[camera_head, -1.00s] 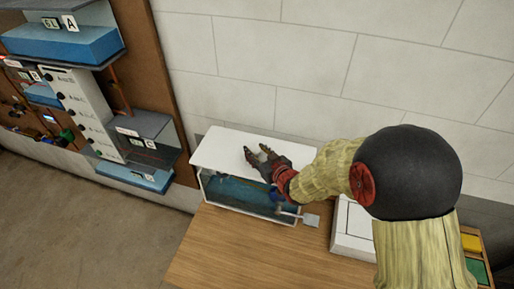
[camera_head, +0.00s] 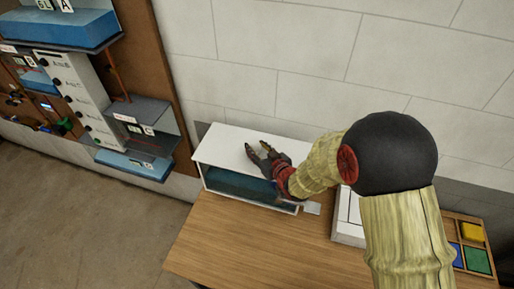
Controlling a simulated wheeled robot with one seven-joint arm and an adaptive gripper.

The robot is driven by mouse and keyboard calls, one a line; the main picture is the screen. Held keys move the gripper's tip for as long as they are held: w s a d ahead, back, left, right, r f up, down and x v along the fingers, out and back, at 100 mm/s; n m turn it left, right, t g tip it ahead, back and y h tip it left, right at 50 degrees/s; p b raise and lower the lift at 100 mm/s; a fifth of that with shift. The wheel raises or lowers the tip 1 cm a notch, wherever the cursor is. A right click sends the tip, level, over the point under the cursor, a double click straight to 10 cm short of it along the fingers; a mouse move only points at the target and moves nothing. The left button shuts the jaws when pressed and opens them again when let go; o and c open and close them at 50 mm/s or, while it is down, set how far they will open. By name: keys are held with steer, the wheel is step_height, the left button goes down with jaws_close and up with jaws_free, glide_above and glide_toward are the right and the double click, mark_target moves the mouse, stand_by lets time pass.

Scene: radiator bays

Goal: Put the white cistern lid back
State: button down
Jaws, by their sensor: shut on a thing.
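The white cistern lid (camera_head: 222,146) lies flat over the back and top of the cistern (camera_head: 247,201), a white-edged box with a dark blue inside. The box stands on the wooden bench top against the wall. Part of the blue inside shows below the lid's front edge. I cannot tell whether the lid rests fully on the rim or is a little above it. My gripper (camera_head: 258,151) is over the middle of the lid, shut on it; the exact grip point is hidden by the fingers. My arm hides the lid's right end.
A small pale plate (camera_head: 312,208) lies on the bench (camera_head: 255,243) right of the cistern. A white box (camera_head: 347,226) and a wooden tray (camera_head: 458,218) with coloured blocks are further right. A brown board (camera_head: 171,62) with shelves is at the left. The bench front is clear.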

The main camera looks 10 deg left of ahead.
steer(key=shift+f+b, duration=0.55)
steer(key=shift+b, duration=0.05)
steer(key=c, duration=1.5)
jaws_free()
steer(key=o, duration=0.4)
steer(key=shift+c, duration=0.2)
steer(key=shift+s+d, duration=0.1)
steer(key=shift+s, duration=0.05)
steer(key=v, duration=1.1)
steer(key=shift+s+d+r, duration=0.15)
steer(key=shift+s+d, duration=0.05)
steer(key=shift+s, duration=0.05)
